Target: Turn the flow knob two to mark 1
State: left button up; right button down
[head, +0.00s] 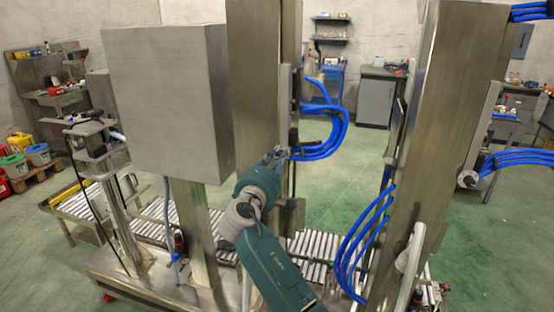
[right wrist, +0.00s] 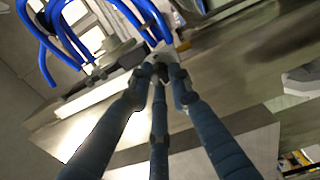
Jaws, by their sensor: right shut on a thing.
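My right gripper (head: 280,154) reaches up to the middle steel column. It is shut on a small pale round flow knob (right wrist: 160,54), and the fingers hide most of it. In the right wrist view the three blue-grey fingers of my right gripper (right wrist: 160,75) close together around it. I cannot read any mark or number there. Another round metal knob (head: 467,179) sits on the right steel column, with no gripper near it. My left gripper is not in view.
Blue hoses (head: 330,125) loop out of the middle column right beside my right gripper. More blue hoses (head: 350,260) hang by the right column (head: 425,130). A large grey box (head: 165,100) stands at left. A roller conveyor (head: 310,246) runs below. Green floor lies open between the columns.

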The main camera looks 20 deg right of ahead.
jog(key=shift+r, duration=0.2)
jog(key=c, duration=1.6)
grip_release()
jog(key=shift+w+d, duration=0.1)
jog(key=shift+f, duration=0.2)
jog(key=v, duration=0.7)
jog(key=shift+s, duration=0.2)
